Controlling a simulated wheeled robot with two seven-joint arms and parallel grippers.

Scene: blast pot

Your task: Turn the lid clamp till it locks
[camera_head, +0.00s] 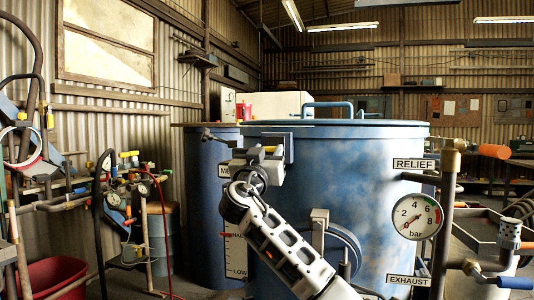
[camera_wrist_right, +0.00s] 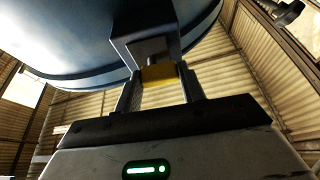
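The blue blast pot (camera_head: 350,180) stands in the middle of the head view, its flat lid (camera_head: 350,123) on top with a blue handle. The lid clamp is a dark block (camera_head: 280,140) at the rim's left front, with a yellow grip piece below it. In the right wrist view the clamp block (camera_wrist_right: 145,35) overhangs the yellow piece (camera_wrist_right: 159,73). My right gripper (camera_wrist_right: 160,82) has a finger on each side of the yellow piece, with no clear gap, and appears shut on it. In the head view my right gripper (camera_head: 266,156) is at the clamp. My left gripper is not in view.
A pressure gauge (camera_head: 418,217) on a pipe (camera_head: 446,210) stands right of the pot, between the RELIEF and EXHAUST labels. A hose rack with tools (camera_head: 125,200) and a red bin (camera_head: 55,278) are at left. A blue cylinder (camera_head: 205,200) stands behind the pot's left side.

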